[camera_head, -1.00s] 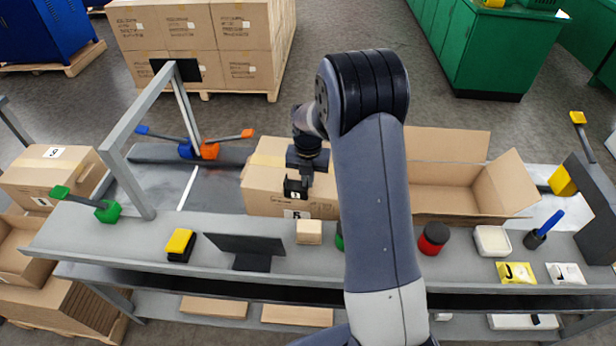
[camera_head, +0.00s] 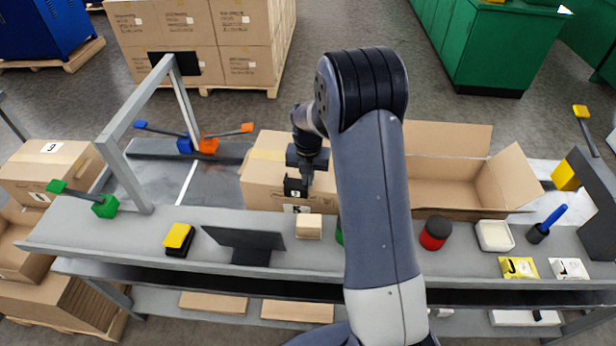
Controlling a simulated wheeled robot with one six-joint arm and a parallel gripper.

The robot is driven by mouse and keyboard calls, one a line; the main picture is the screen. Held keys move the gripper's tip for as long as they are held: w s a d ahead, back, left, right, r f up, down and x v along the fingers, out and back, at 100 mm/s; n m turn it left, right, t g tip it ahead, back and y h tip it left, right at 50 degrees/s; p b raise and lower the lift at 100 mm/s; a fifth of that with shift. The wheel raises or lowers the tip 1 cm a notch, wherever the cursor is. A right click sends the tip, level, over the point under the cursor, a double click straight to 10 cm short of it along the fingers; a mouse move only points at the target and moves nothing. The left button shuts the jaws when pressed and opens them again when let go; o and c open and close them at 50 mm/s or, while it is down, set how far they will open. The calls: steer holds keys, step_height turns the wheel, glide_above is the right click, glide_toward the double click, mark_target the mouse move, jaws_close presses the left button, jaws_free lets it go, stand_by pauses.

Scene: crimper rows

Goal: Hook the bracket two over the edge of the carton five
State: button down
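Carton five (camera_head: 262,186) is a closed brown box behind the grey bench top, left of my arm. Its white label shows on its near face, partly covered from above. My gripper (camera_head: 300,174) points down over the carton's near top edge. It appears shut on a small black bracket (camera_head: 295,188) with a white mark, which I take as bracket two; the digit is too small to read surely. The bracket overlaps the carton's near face in the picture. I cannot tell whether it touches the carton or hangs on its edge. My arm hides the carton's right end.
An open carton (camera_head: 440,185) stands right of my arm. On the bench (camera_head: 380,262) are a small wooden block (camera_head: 308,226), a black stand (camera_head: 245,243), a yellow-black block (camera_head: 178,239) and a red-black jar (camera_head: 435,233). A grey frame (camera_head: 128,178) rises at left.

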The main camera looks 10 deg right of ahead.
steer(key=c, duration=1.6)
jaws_free()
steer(key=shift+o, duration=0.2)
step_height(320, 180, up, 11)
steer(key=shift+b, duration=0.4)
steer(key=shift+f, duration=0.15)
